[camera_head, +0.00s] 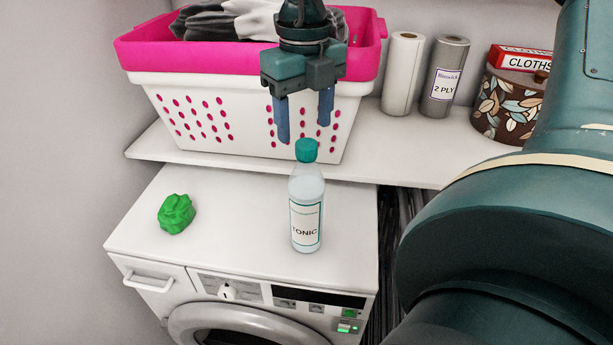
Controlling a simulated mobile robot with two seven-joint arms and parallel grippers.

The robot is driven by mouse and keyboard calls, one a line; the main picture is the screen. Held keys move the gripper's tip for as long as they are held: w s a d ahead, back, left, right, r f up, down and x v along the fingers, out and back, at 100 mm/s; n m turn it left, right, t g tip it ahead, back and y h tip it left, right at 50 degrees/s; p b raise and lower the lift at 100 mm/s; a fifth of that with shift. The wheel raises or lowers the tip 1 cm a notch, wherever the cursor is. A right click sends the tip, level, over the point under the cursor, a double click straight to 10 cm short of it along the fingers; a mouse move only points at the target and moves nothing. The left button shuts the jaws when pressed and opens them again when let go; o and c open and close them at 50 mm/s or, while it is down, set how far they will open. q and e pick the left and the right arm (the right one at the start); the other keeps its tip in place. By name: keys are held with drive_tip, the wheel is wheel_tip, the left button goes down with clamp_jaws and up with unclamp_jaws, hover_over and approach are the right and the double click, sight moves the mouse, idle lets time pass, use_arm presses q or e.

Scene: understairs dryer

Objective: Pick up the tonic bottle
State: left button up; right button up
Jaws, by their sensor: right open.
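The tonic bottle (307,212) stands upright on top of the white dryer (245,245). It is clear with a teal cap and a white label reading TONIC. My right gripper (304,138) points down with its two blue fingers spread apart. In the picture its fingertips sit just above and around the cap, but I cannot tell how far in front of or behind the bottle they are. Nothing shows between the fingers except the basket behind. My left gripper does not show.
A crumpled green object (176,214) lies on the dryer to the left. Behind, a shelf (400,160) holds a pink-rimmed white basket (190,115), two paper rolls (403,75), and a leaf-patterned tin (506,104) under a red CLOTHS box (522,61). My arm covers the right side.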

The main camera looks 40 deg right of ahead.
sight(306, 143)
wheel_tip(306, 143, down, 5)
drive_tip(key=shift+s+d+f+p, duration=0.1)
drive_tip(key=shift+d+f+p, duration=0.05)
drive_tip(key=shift+p, duration=0.45)
clamp_jaws()
drive_tip(key=shift+r, duration=0.25)
